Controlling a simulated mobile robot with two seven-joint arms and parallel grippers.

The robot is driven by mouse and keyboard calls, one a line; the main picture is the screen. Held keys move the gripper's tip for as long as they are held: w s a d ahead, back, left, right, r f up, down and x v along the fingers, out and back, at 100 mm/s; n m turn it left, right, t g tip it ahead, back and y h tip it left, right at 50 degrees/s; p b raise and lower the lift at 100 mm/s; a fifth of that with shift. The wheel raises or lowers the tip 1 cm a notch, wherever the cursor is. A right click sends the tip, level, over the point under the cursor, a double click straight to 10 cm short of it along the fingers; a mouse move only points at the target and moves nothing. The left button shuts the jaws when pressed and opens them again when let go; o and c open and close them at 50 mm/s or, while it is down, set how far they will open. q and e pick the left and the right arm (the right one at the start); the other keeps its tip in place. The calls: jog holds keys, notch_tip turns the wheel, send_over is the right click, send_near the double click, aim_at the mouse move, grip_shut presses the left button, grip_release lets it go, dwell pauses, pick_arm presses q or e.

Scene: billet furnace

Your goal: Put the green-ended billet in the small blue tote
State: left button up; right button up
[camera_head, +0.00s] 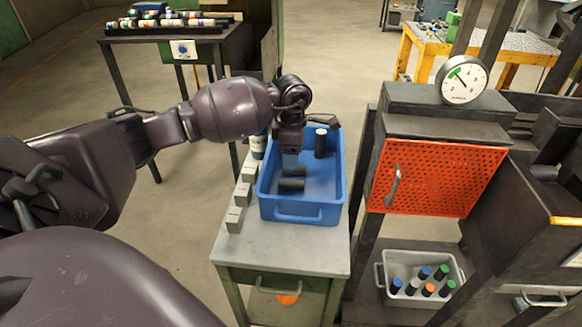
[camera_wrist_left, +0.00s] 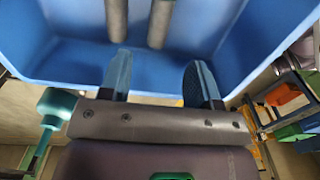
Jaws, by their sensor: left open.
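The blue tote (camera_head: 305,212) stands on a small grey-topped table. Inside it, a dark billet (camera_head: 320,145) stands upright at the back, and dark cylindrical shapes (camera_head: 291,186) lie near the middle under my left gripper (camera_head: 291,163). My left gripper is open and reaches down into the tote. In the left wrist view its two blue-padded fingers (camera_wrist_left: 160,82) are apart with nothing between them; the tote wall (camera_wrist_left: 70,70) and two grey cylinders (camera_wrist_left: 160,22) lie beyond. No green end shows on the billets in the blue tote. My right gripper is not in view.
A grey bin (camera_head: 391,297) at lower right holds several billets with blue, orange and green ends. Grey blocks (camera_head: 240,194) line the table's left edge. The furnace with an orange perforated door (camera_head: 435,176) and a dial gauge (camera_head: 462,80) stands right. A rack of billets (camera_head: 165,26) is behind.

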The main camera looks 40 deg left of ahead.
pick_arm(q)
jog(key=shift+r, duration=1.9)
